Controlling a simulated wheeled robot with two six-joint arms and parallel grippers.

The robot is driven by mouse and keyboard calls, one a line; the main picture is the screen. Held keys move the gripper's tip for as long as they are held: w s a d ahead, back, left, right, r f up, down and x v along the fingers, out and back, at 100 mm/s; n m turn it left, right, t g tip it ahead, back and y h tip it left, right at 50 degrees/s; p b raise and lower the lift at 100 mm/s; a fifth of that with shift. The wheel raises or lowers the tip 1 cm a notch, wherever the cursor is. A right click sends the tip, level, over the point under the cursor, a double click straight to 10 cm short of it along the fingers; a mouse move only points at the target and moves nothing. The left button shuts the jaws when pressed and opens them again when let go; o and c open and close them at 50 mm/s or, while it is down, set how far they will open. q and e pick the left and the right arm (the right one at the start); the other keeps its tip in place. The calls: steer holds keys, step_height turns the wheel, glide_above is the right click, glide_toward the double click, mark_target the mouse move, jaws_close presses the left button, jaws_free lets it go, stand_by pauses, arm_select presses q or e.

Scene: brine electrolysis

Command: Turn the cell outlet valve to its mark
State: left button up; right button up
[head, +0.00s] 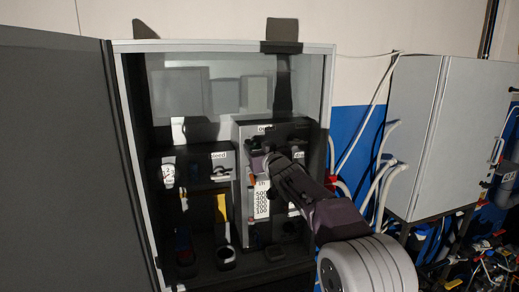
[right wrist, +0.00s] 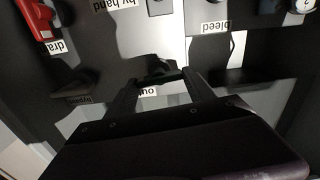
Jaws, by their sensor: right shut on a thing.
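The outlet valve sits under the plate lettered "ou" (head: 265,128) inside the open cabinet. My right gripper (head: 268,160) reaches in from the right and covers most of the valve in the head view. In the right wrist view its two fingers (right wrist: 160,82) stand on either side of a dark valve handle (right wrist: 161,76), shut on it. The handle lies roughly crosswise between the fingers. The "ou" plate also shows upside down in the right wrist view (right wrist: 148,91). I cannot make out the valve's mark. My left gripper is not in view.
The cabinet frame (head: 326,90) and its open door (head: 55,150) bound the space. Close by are the "bleed" plate (head: 218,155), a numbered scale (head: 262,200) and a red part (right wrist: 38,20) at the drain plate. A grey box (head: 415,130) with pipes stands right.

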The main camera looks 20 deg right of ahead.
steer(key=n+b, duration=0.1)
steer(key=n, duration=0.3)
steer(key=shift+f, duration=0.15)
steer(key=n, duration=0.4)
steer(key=shift+a+n+b, duration=0.1)
steer(key=shift+n+b, duration=0.3)
steer(key=n, duration=0.4)
steer(key=shift+f+b, duration=0.1)
steer(key=shift+b, duration=0.25)
steer(key=shift+n, duration=1.9)
steer(key=shift+f+n, duration=0.1)
steer(key=shift+n, duration=0.2)
steer(key=o, duration=1.4)
